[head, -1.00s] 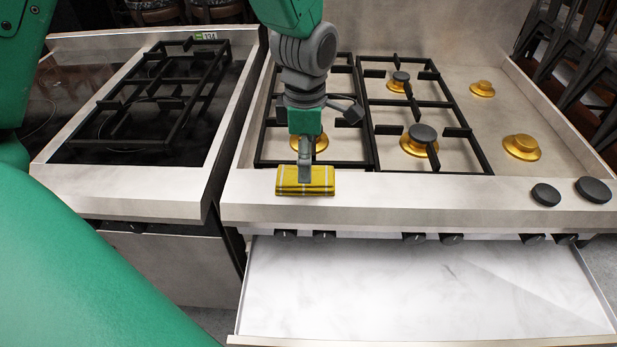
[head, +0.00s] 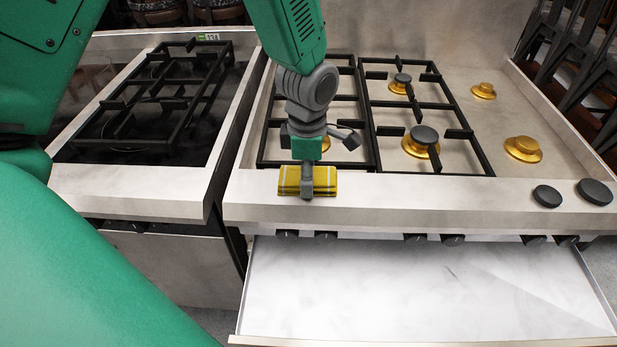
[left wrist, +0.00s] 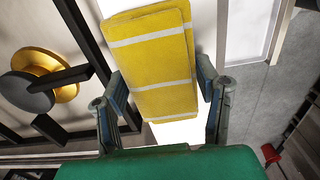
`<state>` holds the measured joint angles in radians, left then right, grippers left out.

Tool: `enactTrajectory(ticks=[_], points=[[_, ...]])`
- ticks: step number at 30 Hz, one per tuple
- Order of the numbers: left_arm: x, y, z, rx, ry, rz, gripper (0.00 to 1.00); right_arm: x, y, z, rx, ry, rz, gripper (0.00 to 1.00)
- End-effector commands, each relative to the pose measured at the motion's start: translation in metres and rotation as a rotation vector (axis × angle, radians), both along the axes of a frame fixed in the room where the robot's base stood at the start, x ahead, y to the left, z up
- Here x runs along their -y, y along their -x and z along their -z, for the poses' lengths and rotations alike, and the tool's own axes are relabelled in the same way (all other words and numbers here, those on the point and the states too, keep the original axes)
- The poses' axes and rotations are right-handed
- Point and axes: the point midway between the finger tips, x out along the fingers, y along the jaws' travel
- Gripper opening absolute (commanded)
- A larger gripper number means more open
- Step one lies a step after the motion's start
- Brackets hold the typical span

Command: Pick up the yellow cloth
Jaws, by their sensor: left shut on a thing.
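The yellow cloth (head: 323,181) is a folded yellow rectangle with pale stripes. In the head view it is at the front ledge of the stove, below the burner grates. My left gripper (head: 306,182) comes down over it from above and is shut on it, with one finger in front of the cloth. In the left wrist view the cloth (left wrist: 157,60) extends out between the two fingers of the left gripper (left wrist: 162,95). Whether the cloth still touches the ledge I cannot tell. My right gripper is not in view.
The stove (head: 420,200) has black grates (head: 420,110), gold burners (head: 522,149) and dark knobs (head: 547,196). An open drawer (head: 420,290) with a pale marble-like surface juts out below. A second cooktop (head: 130,190) with a loose grate stands at left.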

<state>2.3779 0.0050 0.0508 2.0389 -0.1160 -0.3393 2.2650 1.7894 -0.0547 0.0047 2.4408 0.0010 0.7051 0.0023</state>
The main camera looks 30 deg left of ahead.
Motion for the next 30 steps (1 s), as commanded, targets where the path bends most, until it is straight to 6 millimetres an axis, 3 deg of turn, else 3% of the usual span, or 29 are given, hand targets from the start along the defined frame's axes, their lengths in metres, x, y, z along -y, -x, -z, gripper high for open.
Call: enactTrajectory(ticks=[8, 21, 30], points=[[0.0, -0.001, -0.01, 0.003, -0.001, 0.0, 0.26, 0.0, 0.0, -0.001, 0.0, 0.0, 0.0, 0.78], [0.0, -0.001, -0.09, 0.004, -0.001, 0.0, 0.26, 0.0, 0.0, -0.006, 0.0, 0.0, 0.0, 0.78], [0.0, -0.001, -0.1, 0.0, 0.0, 0.0, 0.26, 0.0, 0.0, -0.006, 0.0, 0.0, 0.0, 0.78]])
